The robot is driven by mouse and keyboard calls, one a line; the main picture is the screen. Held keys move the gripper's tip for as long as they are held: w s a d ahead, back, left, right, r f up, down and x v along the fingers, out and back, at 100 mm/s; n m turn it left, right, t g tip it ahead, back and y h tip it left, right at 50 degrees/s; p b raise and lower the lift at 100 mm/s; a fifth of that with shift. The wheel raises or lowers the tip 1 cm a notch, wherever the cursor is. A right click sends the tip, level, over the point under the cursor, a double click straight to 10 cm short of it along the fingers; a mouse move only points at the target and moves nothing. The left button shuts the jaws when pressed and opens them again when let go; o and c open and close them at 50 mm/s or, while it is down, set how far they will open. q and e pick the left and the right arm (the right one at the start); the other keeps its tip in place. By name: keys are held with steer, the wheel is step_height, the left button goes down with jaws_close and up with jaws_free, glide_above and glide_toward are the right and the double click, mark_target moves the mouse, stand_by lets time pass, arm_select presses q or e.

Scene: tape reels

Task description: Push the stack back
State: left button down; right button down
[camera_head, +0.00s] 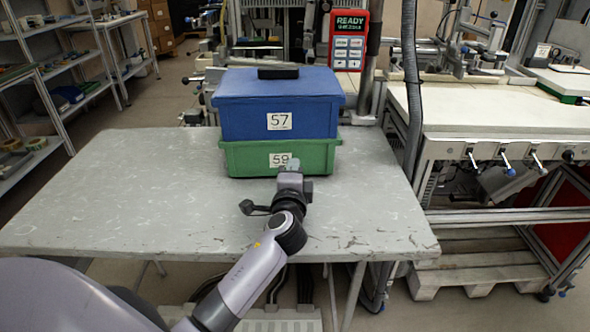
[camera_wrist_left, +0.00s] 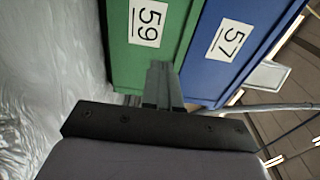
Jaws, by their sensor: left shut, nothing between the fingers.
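The stack is a blue lidded box (camera_head: 276,108) labelled 57 on top of a green box (camera_head: 255,158) labelled 59. It stands at the back of the grey table (camera_head: 140,190). My left gripper (camera_head: 289,168) is shut and empty in front of the green box's label. In the left wrist view, the gripper (camera_wrist_left: 160,72) points at the green box (camera_wrist_left: 150,62), with the blue box (camera_wrist_left: 235,50) beside it. The fingertips are at or very near the green front; I cannot tell whether they touch. My right gripper is not in view.
The table is clear left and right of the stack. Behind it stands machinery with a red READY panel (camera_head: 348,40). A white workbench (camera_head: 500,108) is at the right, and shelves (camera_head: 50,62) are at the left.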

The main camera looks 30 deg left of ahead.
arm_select(q)
steer(key=v, duration=1)
steer(key=shift+b, duration=0.4)
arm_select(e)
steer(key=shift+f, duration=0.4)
